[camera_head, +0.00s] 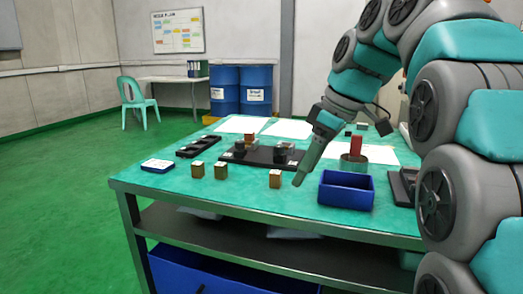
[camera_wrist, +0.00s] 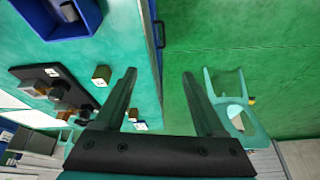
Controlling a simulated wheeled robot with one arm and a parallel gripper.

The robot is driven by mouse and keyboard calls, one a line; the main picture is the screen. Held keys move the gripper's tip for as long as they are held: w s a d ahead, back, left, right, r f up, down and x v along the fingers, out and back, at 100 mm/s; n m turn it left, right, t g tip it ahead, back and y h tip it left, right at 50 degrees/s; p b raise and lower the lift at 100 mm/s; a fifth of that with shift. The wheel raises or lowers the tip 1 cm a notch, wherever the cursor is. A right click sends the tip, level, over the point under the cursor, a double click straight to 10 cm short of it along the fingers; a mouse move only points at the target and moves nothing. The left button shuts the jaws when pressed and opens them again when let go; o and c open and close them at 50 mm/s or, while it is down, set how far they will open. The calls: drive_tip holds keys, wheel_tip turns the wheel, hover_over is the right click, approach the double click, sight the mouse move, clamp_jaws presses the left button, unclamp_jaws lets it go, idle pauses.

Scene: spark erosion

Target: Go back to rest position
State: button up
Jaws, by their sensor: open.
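My gripper (camera_head: 299,181) points down over the front part of the teal table (camera_head: 150,187), between a small wooden block (camera_head: 275,179) and the blue bin (camera_head: 346,189). In the wrist view my gripper (camera_wrist: 160,74) has its two fingers spread wide, with nothing between them. The table edge and green floor show beyond the fingers. A wooden block (camera_wrist: 102,75) and the blue bin (camera_wrist: 55,18) lie to the left of the fingers there.
Two more blocks (camera_head: 197,170) (camera_head: 221,171) stand near the front edge. A black fixture plate (camera_head: 262,157) sits mid-table, and a red piece (camera_head: 356,145) stands in a round holder behind the bin. Blue drums (camera_head: 256,90) and a chair (camera_head: 138,101) stand behind. Floor at left is clear.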

drive_tip(key=s+d+f+m+g+h, duration=0.1)
drive_tip(key=s+f+m, duration=0.5)
drive_tip(key=s+f, duration=0.8)
drive_tip(key=s+d+f+m+g+h, duration=0.2)
drive_tip(key=s+d+f+m, duration=0.3)
drive_tip(key=s+f, duration=1)
drive_tip(key=shift+s+f+m+g+h, duration=0.15)
drive_tip(key=shift+s+m+g+h, duration=0.15)
drive_tip(key=shift+s+m+h, duration=0.25)
